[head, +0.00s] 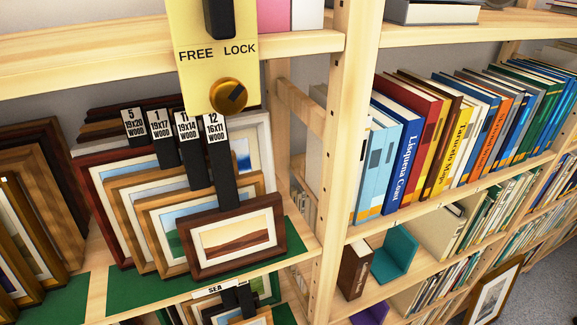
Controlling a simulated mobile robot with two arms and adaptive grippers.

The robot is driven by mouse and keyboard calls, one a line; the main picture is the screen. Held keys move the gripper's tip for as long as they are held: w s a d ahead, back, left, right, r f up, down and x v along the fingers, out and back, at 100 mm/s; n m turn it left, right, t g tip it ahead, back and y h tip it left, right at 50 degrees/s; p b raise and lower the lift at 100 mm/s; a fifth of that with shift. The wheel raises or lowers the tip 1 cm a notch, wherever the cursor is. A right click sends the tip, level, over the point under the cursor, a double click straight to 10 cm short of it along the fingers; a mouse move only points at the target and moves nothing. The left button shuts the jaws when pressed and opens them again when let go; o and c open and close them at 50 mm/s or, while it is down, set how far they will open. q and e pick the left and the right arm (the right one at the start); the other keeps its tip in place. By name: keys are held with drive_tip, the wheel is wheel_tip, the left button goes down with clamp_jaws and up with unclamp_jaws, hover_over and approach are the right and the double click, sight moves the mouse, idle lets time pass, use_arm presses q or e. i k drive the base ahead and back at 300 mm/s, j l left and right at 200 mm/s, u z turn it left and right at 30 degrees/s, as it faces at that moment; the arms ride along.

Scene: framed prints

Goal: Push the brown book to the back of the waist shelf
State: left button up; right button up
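A brown book (354,269) with a dark spine stands upright on the shelf below the row of colourful books, right of the wooden post. Its spine faces the front, close to the shelf's front edge. A teal bookend (396,255) stands just right of it. The shelf board (385,283) under them is pale wood. How much room lies behind the book is hard to tell. Neither of my grippers shows in the head view.
A wooden post (341,150) stands left of the book. Framed prints (236,240) fill the left bay. Colourful books (402,163) line the shelf above. A yellow FREE/LOCK plate (205,80) hangs in front at the top. A framed print (492,295) leans low at right.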

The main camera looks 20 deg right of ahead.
sight(357, 257)
drive_tip(key=l+z, duration=0.15)
drive_tip(key=z, duration=0.25)
drive_tip(key=k+l+z, duration=0.1)
drive_tip(key=z, duration=0.3)
